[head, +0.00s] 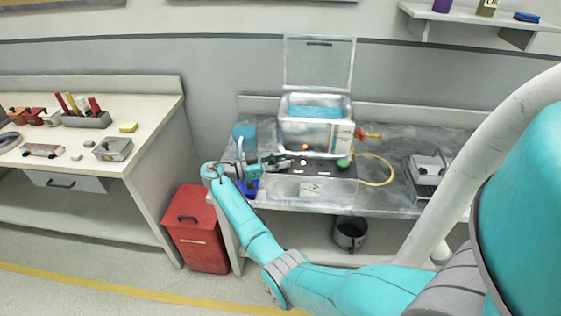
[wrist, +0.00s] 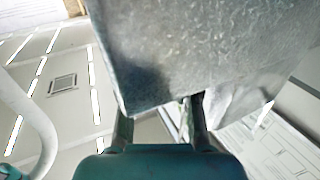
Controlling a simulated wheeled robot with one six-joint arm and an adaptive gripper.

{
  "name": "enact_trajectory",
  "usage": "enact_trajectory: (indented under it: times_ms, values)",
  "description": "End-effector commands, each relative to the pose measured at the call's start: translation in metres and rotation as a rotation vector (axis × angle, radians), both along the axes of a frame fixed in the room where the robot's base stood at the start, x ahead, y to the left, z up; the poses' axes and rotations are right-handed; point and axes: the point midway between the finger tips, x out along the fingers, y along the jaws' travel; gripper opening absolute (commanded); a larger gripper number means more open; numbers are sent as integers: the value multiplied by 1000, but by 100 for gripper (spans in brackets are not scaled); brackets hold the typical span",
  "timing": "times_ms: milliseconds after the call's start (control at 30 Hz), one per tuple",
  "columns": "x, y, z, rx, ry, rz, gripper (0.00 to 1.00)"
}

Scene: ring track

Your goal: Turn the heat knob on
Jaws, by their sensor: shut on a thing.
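A metal tank (head: 312,137) with blue liquid and a raised clear lid stands on the grey bench. Its dark front control panel (head: 325,171) carries a green knob or button (head: 343,163) at the right, and a small orange light glows above the panel. My gripper (head: 288,162) reaches in from the left and is shut at the panel's left end. The heat knob is hidden by the fingers there. In the wrist view my fingers (wrist: 160,122) sit below a large grey metal surface (wrist: 205,55); the knob cannot be made out.
A blue container (head: 244,132) stands left of the tank. A red-and-brass valve (head: 368,135) and a yellow hose (head: 385,170) are at its right, with a metal box (head: 428,165) beyond. A red bin (head: 197,230) stands below.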

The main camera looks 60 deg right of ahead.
Motion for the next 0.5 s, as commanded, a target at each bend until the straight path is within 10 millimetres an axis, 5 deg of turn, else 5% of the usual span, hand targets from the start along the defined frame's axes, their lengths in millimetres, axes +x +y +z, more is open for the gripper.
enact_trajectory:
  times_ms: [267, 300, 367, 500]
  values:
    - [-1, 0, -2, 4, 1, 0, 0]
    - [-1, 0, -2, 4, 1, 0, 41]
    - [-1, 0, -2, 3, 1, 0, 56]
    - [-1, 0, -1, 2, 1, 0, 57]
